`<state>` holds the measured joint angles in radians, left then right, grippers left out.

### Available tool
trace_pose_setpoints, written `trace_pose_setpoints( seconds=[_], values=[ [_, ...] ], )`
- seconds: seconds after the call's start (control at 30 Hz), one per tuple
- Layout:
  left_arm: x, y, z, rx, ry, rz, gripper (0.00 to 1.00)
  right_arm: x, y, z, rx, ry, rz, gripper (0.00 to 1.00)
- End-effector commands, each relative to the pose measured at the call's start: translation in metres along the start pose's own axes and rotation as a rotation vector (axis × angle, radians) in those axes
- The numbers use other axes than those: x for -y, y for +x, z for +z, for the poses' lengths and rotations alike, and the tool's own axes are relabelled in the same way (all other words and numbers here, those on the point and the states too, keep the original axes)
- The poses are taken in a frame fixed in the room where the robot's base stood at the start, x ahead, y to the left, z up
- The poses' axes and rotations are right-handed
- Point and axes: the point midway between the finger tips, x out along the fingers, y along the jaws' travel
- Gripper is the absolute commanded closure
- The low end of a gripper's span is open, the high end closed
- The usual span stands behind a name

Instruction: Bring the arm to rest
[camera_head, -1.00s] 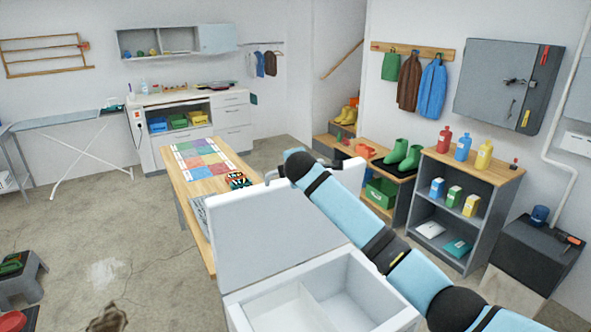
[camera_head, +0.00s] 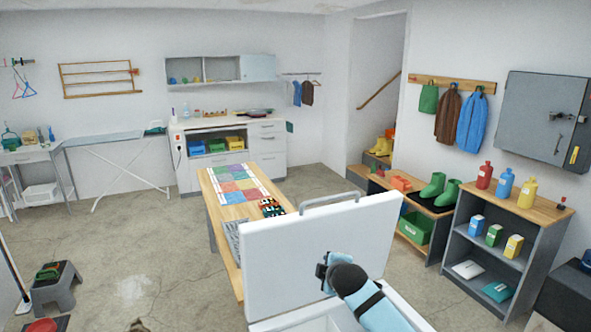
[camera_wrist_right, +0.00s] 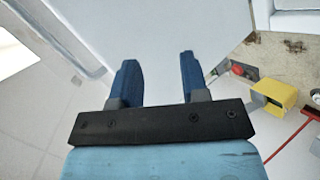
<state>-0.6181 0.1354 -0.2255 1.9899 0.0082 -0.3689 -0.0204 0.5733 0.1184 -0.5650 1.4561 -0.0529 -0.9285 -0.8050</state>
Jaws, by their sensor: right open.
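My right arm (camera_head: 372,302) enters the head view at the bottom, in front of the raised white lid of a chest. A pale, smooth surface lies behind the fingers. My left arm and gripper are not in view.
The chest lid (camera_head: 318,245) stands up close ahead, its box partly hidden by my arm. A table (camera_head: 222,232) with a coloured grid stands behind it. Shelves (camera_head: 497,237) with bottles are at right, a grey step stool (camera_head: 57,291) at left. Floor between is open.

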Motion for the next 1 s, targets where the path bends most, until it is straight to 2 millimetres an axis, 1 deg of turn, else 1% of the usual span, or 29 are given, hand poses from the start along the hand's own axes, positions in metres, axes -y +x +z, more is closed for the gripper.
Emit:
trace_pose_setpoints(
  seconds=[0.03,0.07,0.1,0.17,0.2,0.27,0.3,0.37,0.4,0.47,0.5,0.57,0.6,0.73,0.8,0.9,1.0],
  values=[
    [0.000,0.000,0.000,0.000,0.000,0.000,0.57,0.036,-0.005,0.007,-0.020,0.070,-0.024,0.59],
    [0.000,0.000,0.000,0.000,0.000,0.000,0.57,0.055,-0.008,0.011,-0.031,0.114,-0.033,0.59],
    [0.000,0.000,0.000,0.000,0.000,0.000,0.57,0.078,-0.014,0.016,-0.045,0.173,-0.044,0.59],
    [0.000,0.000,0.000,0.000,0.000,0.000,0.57,0.113,-0.024,0.025,-0.061,0.262,-0.062,0.59],
    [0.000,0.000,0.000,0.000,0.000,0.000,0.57,0.135,-0.032,0.030,-0.071,0.321,-0.072,0.59],
    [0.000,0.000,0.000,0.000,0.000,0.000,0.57,0.167,-0.045,0.039,-0.080,0.410,-0.088,0.59],
    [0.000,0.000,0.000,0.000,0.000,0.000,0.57,0.188,-0.055,0.045,-0.085,0.470,-0.097,0.59],
    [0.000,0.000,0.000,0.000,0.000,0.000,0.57,0.217,-0.072,0.054,-0.089,0.558,-0.109,0.59],
    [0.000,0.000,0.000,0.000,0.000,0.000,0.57,0.236,-0.084,0.061,-0.090,0.617,-0.116,0.59],
    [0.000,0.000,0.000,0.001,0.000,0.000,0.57,0.263,-0.103,0.070,-0.089,0.705,-0.127,0.59],
    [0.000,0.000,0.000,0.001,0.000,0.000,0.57,0.279,-0.117,0.077,-0.087,0.762,-0.131,0.59],
    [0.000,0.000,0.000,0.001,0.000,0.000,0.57,0.304,-0.139,0.087,-0.080,0.847,-0.138,0.59],
    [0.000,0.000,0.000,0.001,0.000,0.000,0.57,0.318,-0.154,0.093,-0.076,0.902,-0.140,0.59],
    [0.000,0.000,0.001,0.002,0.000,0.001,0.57,0.358,-0.203,0.113,-0.053,1.063,-0.143,0.59],
    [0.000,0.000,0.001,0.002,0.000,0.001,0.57,0.372,-0.226,0.121,-0.043,1.133,-0.141,0.59],
    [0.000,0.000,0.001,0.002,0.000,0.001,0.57,0.386,-0.251,0.130,-0.031,1.204,-0.136,0.59],
    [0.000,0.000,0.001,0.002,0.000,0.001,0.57,0.392,-0.265,0.135,-0.024,1.245,-0.132,0.59]
  ],
)
